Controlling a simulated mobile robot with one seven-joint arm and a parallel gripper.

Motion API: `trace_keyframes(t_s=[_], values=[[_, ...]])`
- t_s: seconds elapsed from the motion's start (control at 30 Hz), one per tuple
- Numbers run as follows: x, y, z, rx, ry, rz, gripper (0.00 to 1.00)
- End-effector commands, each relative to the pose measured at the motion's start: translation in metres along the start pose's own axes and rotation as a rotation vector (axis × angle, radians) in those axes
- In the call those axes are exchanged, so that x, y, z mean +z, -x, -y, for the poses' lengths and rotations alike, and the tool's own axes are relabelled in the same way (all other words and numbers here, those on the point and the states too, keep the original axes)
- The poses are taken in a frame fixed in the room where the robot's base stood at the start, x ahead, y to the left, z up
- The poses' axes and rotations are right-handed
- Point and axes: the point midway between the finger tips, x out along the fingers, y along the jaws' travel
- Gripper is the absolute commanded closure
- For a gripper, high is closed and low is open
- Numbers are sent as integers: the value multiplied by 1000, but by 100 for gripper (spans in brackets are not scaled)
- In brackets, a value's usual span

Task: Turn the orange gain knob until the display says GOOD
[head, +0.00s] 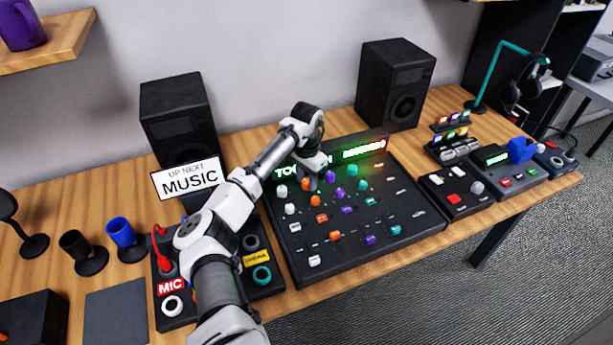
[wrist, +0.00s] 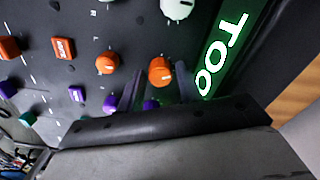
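An orange knob (wrist: 160,70) shows in the wrist view between the two fingertips of my gripper (wrist: 159,86). The fingers are apart, with a gap on each side of the knob, and do not appear to touch it. The lit display (head: 286,171) shows "TOO" and a final "H" in green; my arm covers the letters between. Its "TOO" also shows in the wrist view (wrist: 222,52).
The console (head: 415,228) carries several other knobs: another orange knob (wrist: 107,63), a white knob (wrist: 177,8) and a purple knob (wrist: 110,103) are close to my gripper. A green level bar (head: 363,149) with a red end is lit. Speakers (head: 395,83) stand behind.

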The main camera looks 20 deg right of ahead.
Motion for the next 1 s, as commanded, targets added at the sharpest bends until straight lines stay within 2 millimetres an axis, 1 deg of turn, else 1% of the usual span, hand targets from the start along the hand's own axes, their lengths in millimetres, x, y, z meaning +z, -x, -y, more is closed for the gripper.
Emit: trace_keyframes(t_s=[0.17,0.2,0.43,0.57,0.63,0.9,1.0], values=[[0,0,0,0,0,0,65],[0,0,0,0,0,0,66],[0,0,0,0,0,-1,96],[-1,2,0,2,18,-2,97],[-1,2,-2,4,61,-3,97],[-1,4,-2,6,335,-3,97],[-1,3,-1,3,397,-2,97]])
